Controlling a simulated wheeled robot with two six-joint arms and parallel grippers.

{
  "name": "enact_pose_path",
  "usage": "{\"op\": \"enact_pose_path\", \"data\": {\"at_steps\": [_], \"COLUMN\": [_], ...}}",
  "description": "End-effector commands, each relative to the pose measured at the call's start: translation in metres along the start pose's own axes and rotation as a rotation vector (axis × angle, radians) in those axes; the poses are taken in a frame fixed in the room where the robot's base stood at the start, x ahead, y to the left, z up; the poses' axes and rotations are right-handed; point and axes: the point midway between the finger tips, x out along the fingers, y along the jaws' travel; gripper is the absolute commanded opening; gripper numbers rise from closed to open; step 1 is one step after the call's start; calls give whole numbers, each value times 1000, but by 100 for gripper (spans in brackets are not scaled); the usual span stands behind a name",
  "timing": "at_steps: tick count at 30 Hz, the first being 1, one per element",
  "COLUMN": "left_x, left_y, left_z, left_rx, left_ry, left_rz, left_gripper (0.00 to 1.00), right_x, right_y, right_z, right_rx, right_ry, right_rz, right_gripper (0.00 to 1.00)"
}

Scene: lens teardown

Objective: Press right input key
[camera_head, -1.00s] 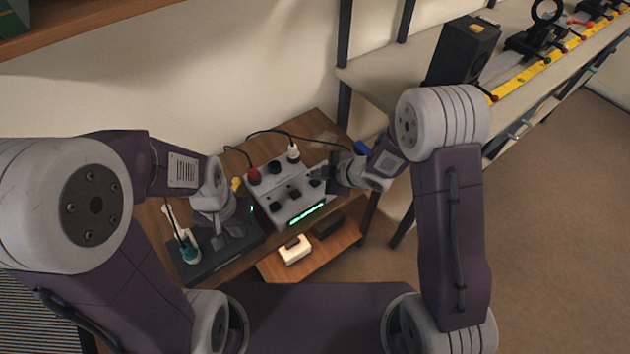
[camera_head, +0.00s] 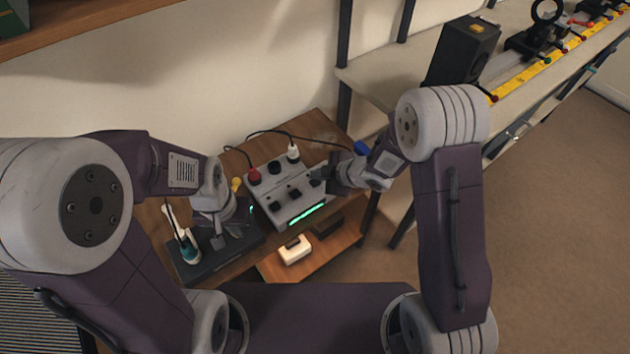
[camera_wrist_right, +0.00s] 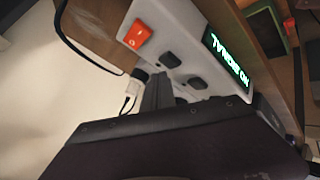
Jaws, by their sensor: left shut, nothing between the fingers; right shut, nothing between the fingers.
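A light grey control box (camera_head: 263,189) with dark keys and a green lit display (camera_head: 307,214) stands on the wooden table. In the right wrist view the display (camera_wrist_right: 227,60) shows green lettering, and black keys (camera_wrist_right: 170,60) and (camera_wrist_right: 197,83) sit beside it. My right gripper (camera_head: 327,176) is shut and empty at the box's right end. Its fingers (camera_wrist_right: 157,92) overlap the box in the wrist view and partly hide another dark key; contact cannot be told. My left gripper (camera_head: 230,236) is shut and empty over a dark flat case (camera_head: 193,270) left of the box.
A red plug (camera_head: 254,176) and a white plug (camera_head: 293,153) with black cables are at the box's back. An orange switch (camera_wrist_right: 138,34) shows in the wrist view. A white block (camera_head: 295,250) lies on the lower shelf (camera_head: 270,268). A shelf with optics (camera_head: 390,75) stands right.

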Motion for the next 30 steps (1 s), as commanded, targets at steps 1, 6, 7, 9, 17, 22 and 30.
{"op": "enact_pose_path", "data": {"at_steps": [1, 6, 7, 9, 17, 22, 30], "left_x": [0, 0, 1, 3, 7, 6, 9], "left_y": [0, 0, 0, 0, 0, 0, 0], "left_z": [0, 0, 0, 0, 1, 1, 1], "left_rx": [0, 0, 0, 0, 0, 0, 0], "left_ry": [0, 0, 0, 0, 0, 0, 0], "left_rz": [0, 0, 0, 0, 0, 0, 0], "left_gripper": [0, 0, 0, 0, 0, 0, 0], "right_x": [0, 0, 1, 2, 6, 6, 8], "right_y": [0, 0, 0, -2, -4, -4, -6], "right_z": [0, 0, 0, 2, 4, 4, 6], "right_rx": [0, 0, 0, 0, 0, 0, 0], "right_ry": [0, 0, 0, 0, 0, 0, 0], "right_rz": [0, 0, 0, 0, 0, 0, 0], "right_gripper": [0, 0, 0, 0, 0, 0, 0]}}
